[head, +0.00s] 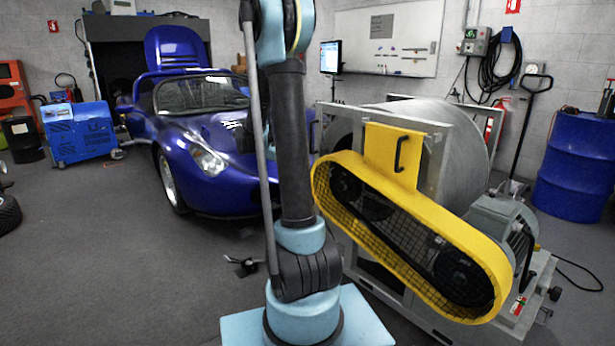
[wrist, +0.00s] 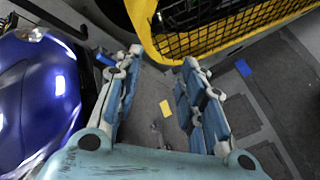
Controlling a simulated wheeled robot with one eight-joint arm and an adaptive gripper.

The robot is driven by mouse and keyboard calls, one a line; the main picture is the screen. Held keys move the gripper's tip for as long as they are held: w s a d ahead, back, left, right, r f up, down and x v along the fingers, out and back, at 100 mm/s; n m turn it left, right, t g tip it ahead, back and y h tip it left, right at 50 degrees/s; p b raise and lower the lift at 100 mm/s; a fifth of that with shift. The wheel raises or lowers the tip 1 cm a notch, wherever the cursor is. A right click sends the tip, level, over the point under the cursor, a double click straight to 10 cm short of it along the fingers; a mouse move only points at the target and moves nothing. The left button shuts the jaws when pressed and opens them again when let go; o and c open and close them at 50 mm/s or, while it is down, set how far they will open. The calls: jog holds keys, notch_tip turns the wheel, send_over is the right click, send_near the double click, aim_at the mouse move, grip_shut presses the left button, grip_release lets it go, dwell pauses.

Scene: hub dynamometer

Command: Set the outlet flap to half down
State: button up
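A large grey blower (head: 450,125) stands right of my arm in the head view. A yellow plate (head: 380,155) with a black handle (head: 400,154) stands nearly upright on its near side, above the belt guard. It may be the outlet flap, but I cannot tell for certain. My gripper (wrist: 162,57) shows in the wrist view with its blue-padded fingers wide apart and nothing between them. It is over the floor, apart from the yellow mesh guard (wrist: 215,45) at the top. The head view does not show my gripper.
The long yellow belt guard (head: 430,235) slopes down to a grey motor (head: 503,225). A blue car (head: 210,150) stands left of my arm, and also at the wrist view's left edge (wrist: 35,95). A blue drum (head: 575,165) stands at right. Floor (head: 95,250) at left is mostly clear.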

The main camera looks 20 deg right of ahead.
jog(key=w+f+n+t+h, duration=0.3)
jog(key=w+f+n+h, duration=0.55)
jog(key=w+f, duration=1.1)
jog(key=shift+n+y, duration=0.55)
jog(key=shift+y, duration=0.2)
jog(key=x, duration=1.8)
jog(key=shift+w+d+r, duration=0.1)
jog(key=shift+w+r, duration=0.1)
jog(key=shift+r, duration=0.15)
grip_shut()
